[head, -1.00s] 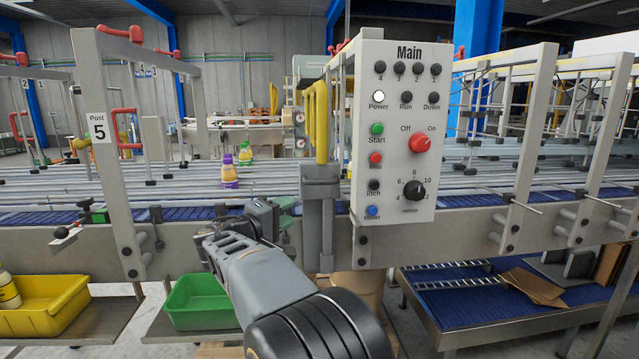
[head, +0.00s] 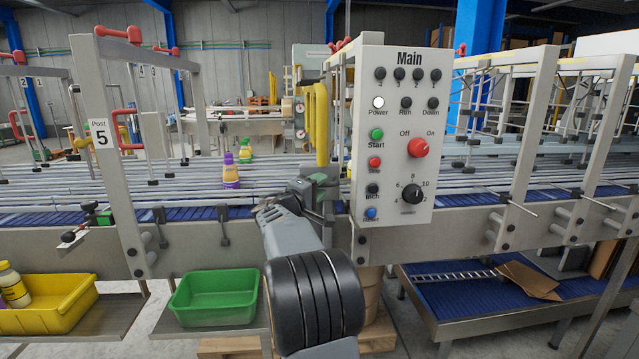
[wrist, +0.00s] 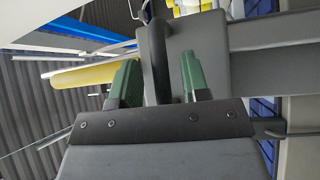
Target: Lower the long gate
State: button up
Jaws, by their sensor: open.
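Yellow upright bars (head: 320,122) stand beside the left edge of the Main panel and look like the raised long gate; I cannot be sure. In the wrist view, a yellow tube (wrist: 82,75) runs to the left of a grey block (wrist: 190,55). My gripper (head: 318,184) is at the foot of the yellow bars and hides part of their mount. In the wrist view its two green fingers (wrist: 160,82) are open, one on each side of a dark curved handle (wrist: 154,50) on the grey block. Contact with the handle cannot be told.
The Main panel (head: 397,230) with its knobs stands close on the right of my gripper. Rails and a blue conveyor (head: 190,213) run behind. A purple-and-yellow bottle (head: 230,173) stands on the line. A green bin (head: 215,297) and a yellow bin (head: 55,312) sit below left.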

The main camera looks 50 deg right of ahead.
jog(key=shift+d, duration=0.3)
grip_shut()
dwell(0.3)
